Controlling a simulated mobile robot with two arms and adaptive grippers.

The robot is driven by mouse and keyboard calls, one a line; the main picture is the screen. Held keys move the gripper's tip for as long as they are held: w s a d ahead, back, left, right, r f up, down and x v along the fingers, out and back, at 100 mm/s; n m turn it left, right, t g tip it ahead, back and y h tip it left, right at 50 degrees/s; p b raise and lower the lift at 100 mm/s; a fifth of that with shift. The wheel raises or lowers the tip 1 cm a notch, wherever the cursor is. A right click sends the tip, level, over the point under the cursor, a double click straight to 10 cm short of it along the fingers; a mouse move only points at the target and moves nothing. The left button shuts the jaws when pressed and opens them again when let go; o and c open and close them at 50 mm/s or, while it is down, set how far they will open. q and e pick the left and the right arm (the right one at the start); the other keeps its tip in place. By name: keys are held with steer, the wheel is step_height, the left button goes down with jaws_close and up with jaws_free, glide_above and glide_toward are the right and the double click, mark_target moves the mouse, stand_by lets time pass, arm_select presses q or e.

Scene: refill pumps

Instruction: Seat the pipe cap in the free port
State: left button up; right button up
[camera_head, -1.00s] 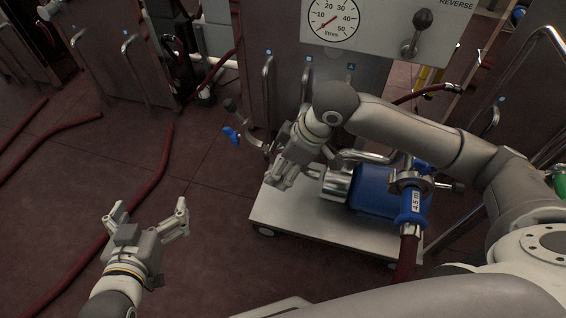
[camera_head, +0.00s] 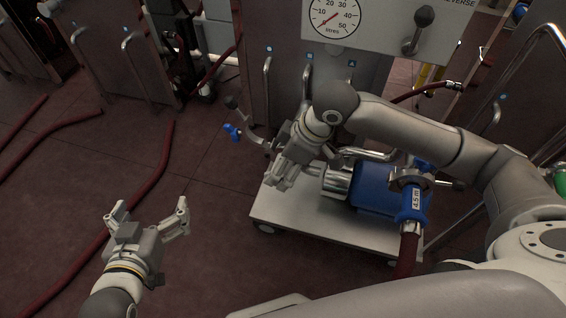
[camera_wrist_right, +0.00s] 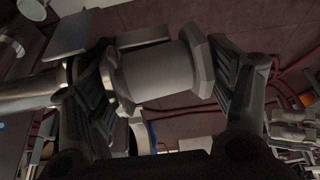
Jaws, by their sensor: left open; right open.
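My right gripper (camera_head: 278,182) hangs over the pump cart, left of the blue pump motor (camera_head: 376,189), with the metal pump head (camera_head: 338,181) beside it. In the right wrist view its open fingers (camera_wrist_right: 155,85) stand either side of a pale metal fitting (camera_wrist_right: 155,72) with a wide flanged end. It may be the pipe cap; I cannot tell whether the fingers touch it. The head view does not show this fitting clearly. The free port cannot be made out for certain. My left gripper (camera_head: 150,220) is open and empty above the floor.
A bent metal pipe with a blue-handled valve (camera_head: 233,132) sticks out behind my right gripper. A dark red hose (camera_head: 407,255) hangs from a coupling at the cart's right. The cart deck (camera_head: 310,222) is bare in front. Red hoses (camera_head: 150,180) lie on the floor at left.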

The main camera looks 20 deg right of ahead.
steer(key=shift+w+d, duration=0.4)
steer(key=shift+d, duration=0.15)
steer(key=shift+r, duration=0.35)
steer(key=v, duration=1.1)
steer(key=shift+s+a+r, duration=0.2)
steer(key=shift+s+a, duration=0.15)
steer(key=shift+s, duration=0.05)
steer(key=shift+s+f, duration=0.1)
steer(key=shift+s, duration=0.05)
